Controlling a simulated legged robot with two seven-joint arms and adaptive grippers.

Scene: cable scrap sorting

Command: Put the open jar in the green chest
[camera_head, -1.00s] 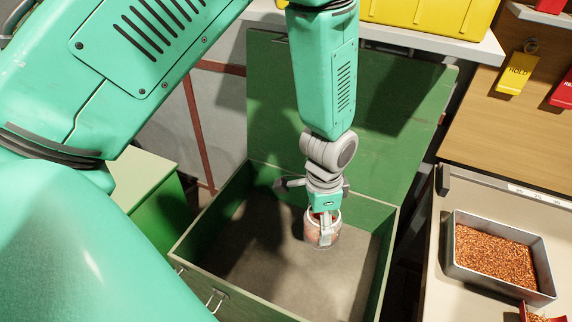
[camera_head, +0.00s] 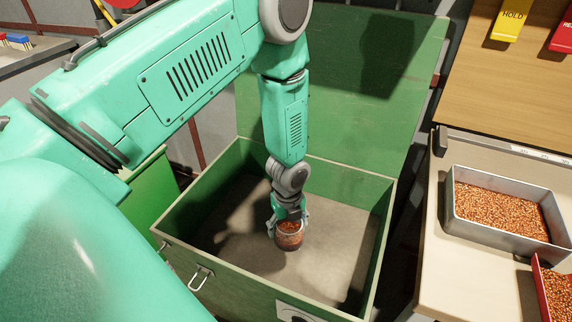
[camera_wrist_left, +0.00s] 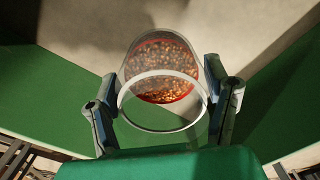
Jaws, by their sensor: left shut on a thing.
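The open jar (camera_head: 290,238) is clear, with copper-coloured granules inside. My left gripper (camera_head: 289,220) is shut on it, with a finger on each side. In the left wrist view the jar (camera_wrist_left: 162,85) sits between the two fingers (camera_wrist_left: 165,105), its open rim towards the camera. The green chest (camera_head: 205,283) stands with its lid (camera_head: 350,90) raised at the back. The jar is over the inside of the chest, above its bare grey-brown floor. I cannot tell whether the jar touches that floor. My right gripper is not in view.
A metal tray of copper granules (camera_head: 447,215) stands on the bench (camera_head: 430,270) to the right, near a red container (camera_head: 541,290). The chest floor around the jar looks clear.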

